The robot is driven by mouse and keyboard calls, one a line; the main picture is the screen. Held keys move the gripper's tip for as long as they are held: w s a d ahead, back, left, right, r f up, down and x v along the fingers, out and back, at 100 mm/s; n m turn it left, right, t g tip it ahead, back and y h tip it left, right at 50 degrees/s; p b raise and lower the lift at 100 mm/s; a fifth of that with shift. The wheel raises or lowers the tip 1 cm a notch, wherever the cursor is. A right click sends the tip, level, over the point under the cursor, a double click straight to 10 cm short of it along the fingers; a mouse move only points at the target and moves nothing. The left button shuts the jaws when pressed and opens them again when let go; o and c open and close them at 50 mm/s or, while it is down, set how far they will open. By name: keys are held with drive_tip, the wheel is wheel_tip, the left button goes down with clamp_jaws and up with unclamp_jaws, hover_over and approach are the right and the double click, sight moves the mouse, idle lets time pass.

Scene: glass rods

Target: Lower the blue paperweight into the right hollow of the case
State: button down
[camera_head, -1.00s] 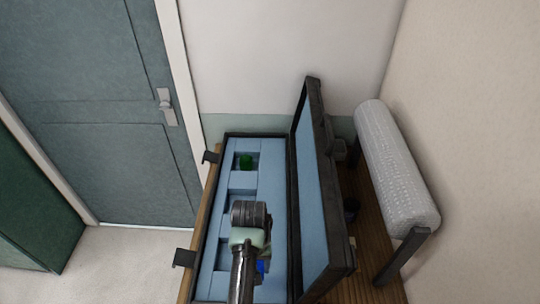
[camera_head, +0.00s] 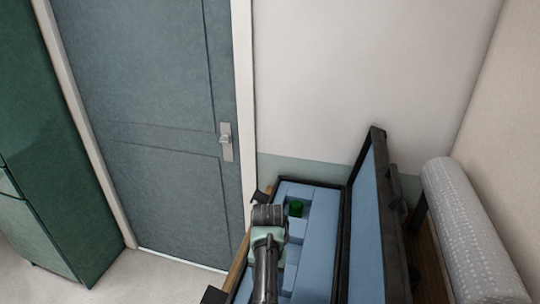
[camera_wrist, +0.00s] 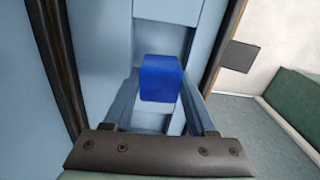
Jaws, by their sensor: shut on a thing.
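The blue paperweight (camera_wrist: 160,78) is a block in the middle of the wrist view, between the fingers of my gripper (camera_wrist: 160,92), which is shut on it. Light-blue foam of the case lies behind it; I cannot tell its height above the foam. In the head view the open case (camera_head: 321,188) has its lid (camera_head: 366,230) standing up on the right. A green piece (camera_head: 296,208) sits in the far hollow. My wrist and arm cover the near hollows, the fingers and the blue paperweight in that view.
The case stands on a wooden surface. A roll of bubble wrap (camera_head: 468,225) is right of the upright lid. Dark latches (camera_head: 213,295) stick out on the case's left side. A teal door (camera_head: 150,110) and a green cabinet (camera_head: 40,150) stand to the left.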

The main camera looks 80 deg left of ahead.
drive_tip(key=shift+f, duration=0.15)
idle(0.5)
drive_tip(key=shift+f+b, duration=2)
drive_tip(key=shift+f, duration=0.7)
drive_tip(key=shift+f+b, duration=1.85)
drive_tip(key=shift+f, duration=0.65)
drive_tip(key=shift+c, duration=0.6)
unclamp_jaws()
wheel_tip(320, 180, up, 13)
